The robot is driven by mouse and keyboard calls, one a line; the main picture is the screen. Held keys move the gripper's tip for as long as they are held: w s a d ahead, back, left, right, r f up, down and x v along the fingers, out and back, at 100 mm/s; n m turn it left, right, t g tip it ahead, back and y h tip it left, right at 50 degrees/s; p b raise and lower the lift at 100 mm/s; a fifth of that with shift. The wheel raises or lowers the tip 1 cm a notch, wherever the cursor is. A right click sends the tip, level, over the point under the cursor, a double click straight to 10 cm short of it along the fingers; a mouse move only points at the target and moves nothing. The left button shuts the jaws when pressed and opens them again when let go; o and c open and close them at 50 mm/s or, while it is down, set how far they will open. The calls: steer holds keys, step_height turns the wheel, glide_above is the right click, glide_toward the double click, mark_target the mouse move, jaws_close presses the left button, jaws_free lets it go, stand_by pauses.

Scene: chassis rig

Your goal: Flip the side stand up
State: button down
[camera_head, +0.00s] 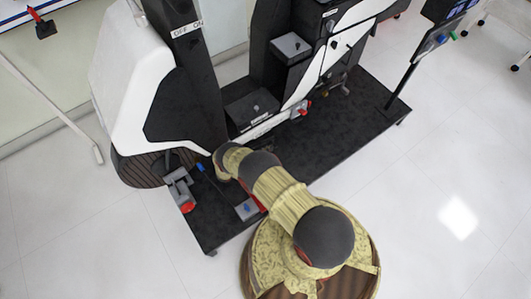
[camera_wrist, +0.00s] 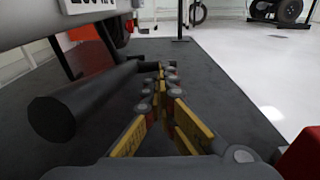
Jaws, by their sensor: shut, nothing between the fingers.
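In the wrist view a thick black round bar (camera_wrist: 90,98), which looks like the side stand, slants from the near left toward the middle, its round end facing me. My gripper (camera_wrist: 168,72) is shut and empty, its fingertips just right of the bar's far part; I cannot tell if they touch. In the head view the black and white chassis rig (camera_head: 130,75) stands on a black platform (camera_head: 350,130). My arm reaches to the rig's low near side. My gripper and the side stand cannot be made out there.
A grey pedal-like part with a red end (camera_head: 180,190) and a small grey box with a blue top (camera_head: 247,209) are on the platform's left part. A screen on a black post (camera_head: 430,45) stands at the right. The white floor (camera_head: 450,150) on the right is largely clear.

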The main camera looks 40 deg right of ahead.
steer(key=shift+d+r+h, duration=0.25)
steer(key=shift+r+h, duration=0.2)
steer(key=shift+d+r+h, duration=0.2)
steer(key=shift+r+h, duration=0.25)
steer(key=a+f, duration=0.1)
steer(key=a, duration=1.1)
